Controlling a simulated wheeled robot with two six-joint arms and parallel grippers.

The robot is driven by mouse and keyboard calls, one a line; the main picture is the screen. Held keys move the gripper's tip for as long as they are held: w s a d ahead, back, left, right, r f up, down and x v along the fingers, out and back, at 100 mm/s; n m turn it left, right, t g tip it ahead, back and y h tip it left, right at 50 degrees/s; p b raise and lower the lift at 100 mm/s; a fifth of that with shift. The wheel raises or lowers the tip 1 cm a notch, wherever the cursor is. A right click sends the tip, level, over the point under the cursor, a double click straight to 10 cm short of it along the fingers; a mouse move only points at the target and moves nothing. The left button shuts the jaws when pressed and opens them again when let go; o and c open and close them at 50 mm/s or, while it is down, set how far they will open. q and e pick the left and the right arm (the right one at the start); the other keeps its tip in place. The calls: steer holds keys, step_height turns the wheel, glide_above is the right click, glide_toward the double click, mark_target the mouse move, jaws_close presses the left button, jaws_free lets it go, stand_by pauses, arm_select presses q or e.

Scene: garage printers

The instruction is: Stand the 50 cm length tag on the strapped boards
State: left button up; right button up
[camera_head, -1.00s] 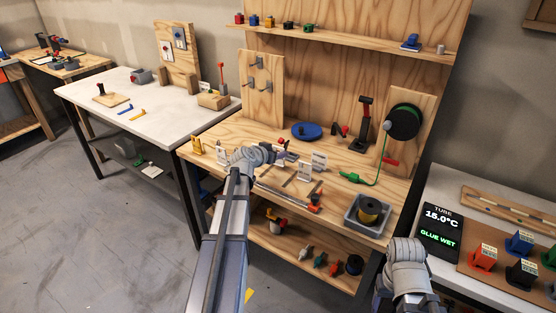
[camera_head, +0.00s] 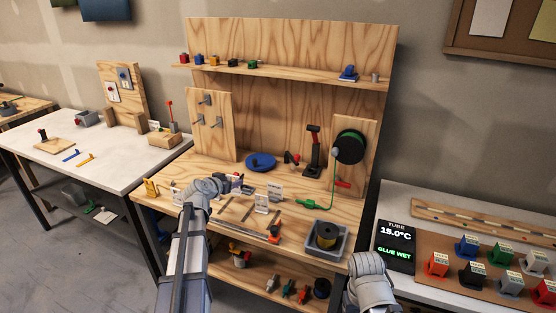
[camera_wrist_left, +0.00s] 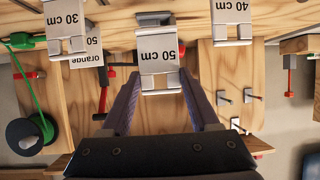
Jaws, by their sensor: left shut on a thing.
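My left gripper (camera_head: 236,183) reaches over the wooden workbench, small and partly hidden by its wrist in the head view. In the left wrist view its two dark fingers (camera_wrist_left: 160,92) are shut on the white 50 cm tag (camera_wrist_left: 160,55), held by its metal lower part. A 30 cm tag (camera_wrist_left: 66,20) and a 40 cm tag (camera_wrist_left: 232,12) show on either side, apart from it. A white card reading orange and 50 (camera_wrist_left: 86,52) is behind the 30 cm tag. I cannot surely pick out the strapped boards. My right gripper is out of view; only its arm shows.
A hook board (camera_head: 210,125) stands behind. A white table (camera_head: 60,160) is left; a display (camera_head: 394,247) is right.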

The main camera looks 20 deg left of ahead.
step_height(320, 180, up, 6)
steer(key=p, duration=0.5)
steer(key=shift+p, duration=0.35)
